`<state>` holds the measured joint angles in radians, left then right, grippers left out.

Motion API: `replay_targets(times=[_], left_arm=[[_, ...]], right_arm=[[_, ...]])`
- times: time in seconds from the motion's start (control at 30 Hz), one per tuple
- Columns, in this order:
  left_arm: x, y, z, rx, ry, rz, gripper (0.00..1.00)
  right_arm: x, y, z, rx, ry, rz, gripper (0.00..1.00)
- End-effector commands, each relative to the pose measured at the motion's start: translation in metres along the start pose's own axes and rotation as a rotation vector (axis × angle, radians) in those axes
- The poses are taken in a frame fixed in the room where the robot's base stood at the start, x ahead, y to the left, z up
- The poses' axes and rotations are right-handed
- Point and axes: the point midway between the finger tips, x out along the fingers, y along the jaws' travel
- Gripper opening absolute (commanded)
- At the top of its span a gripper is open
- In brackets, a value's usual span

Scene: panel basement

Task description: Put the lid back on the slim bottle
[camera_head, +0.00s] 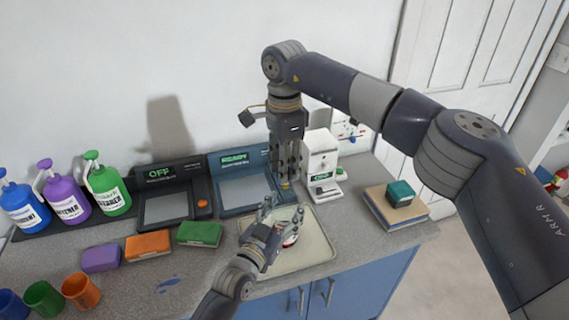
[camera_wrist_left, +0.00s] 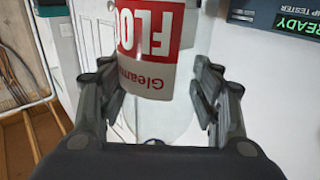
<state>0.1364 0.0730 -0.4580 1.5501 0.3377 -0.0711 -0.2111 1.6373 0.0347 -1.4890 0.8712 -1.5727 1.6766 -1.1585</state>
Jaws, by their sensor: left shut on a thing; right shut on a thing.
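The slim bottle, pale and see-through with a red and white label (camera_wrist_left: 150,45), is between the fingers of my left gripper (camera_wrist_left: 158,105) in the left wrist view. In the head view, my left gripper (camera_head: 284,217) is over the beige tray (camera_head: 318,252), and part of the bottle (camera_head: 290,240) shows beside its fingers. The bottle's top is hidden. My right gripper (camera_head: 286,180) points down above the tray, close over the left gripper. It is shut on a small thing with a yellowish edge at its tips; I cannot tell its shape. The lid is not clearly visible.
Two tester panels, one reading OFF (camera_head: 165,195) and one READY (camera_head: 240,182), stand behind. A white device (camera_head: 322,160) is right of the right gripper. Coloured pump bottles (camera_head: 67,198), sponges (camera_head: 148,246) and cups (camera_head: 43,298) are left. A teal block (camera_head: 400,193) lies at right.

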Motion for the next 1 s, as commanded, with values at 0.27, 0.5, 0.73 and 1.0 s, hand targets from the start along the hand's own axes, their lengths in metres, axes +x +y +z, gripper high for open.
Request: replay_targets(times=[0.27, 0.5, 0.73, 1.0], left_arm=[[-0.0001, 0.0001, 0.0004, 0.0, -0.001, 0.0, 0.15], [-0.0001, 0.0001, 0.0004, 0.0, -0.001, 0.0, 0.0], [-0.0001, 0.0001, 0.0004, 0.0, -0.001, 0.0, 0.0], [-0.0001, 0.0001, 0.0005, 0.0, -0.001, 0.0, 0.0]], right_arm=[[0.0063, 0.0001, -0.0002, 0.0, 0.0, 0.0, 0.2], [0.0086, 0.0, -0.0001, 0.013, 0.0, 0.0, 0.2], [0.0083, -0.0001, -0.0002, 0.288, 0.0, -0.001, 0.2], [0.0081, -0.0003, 0.0001, 0.758, 0.0, -0.002, 0.2]])
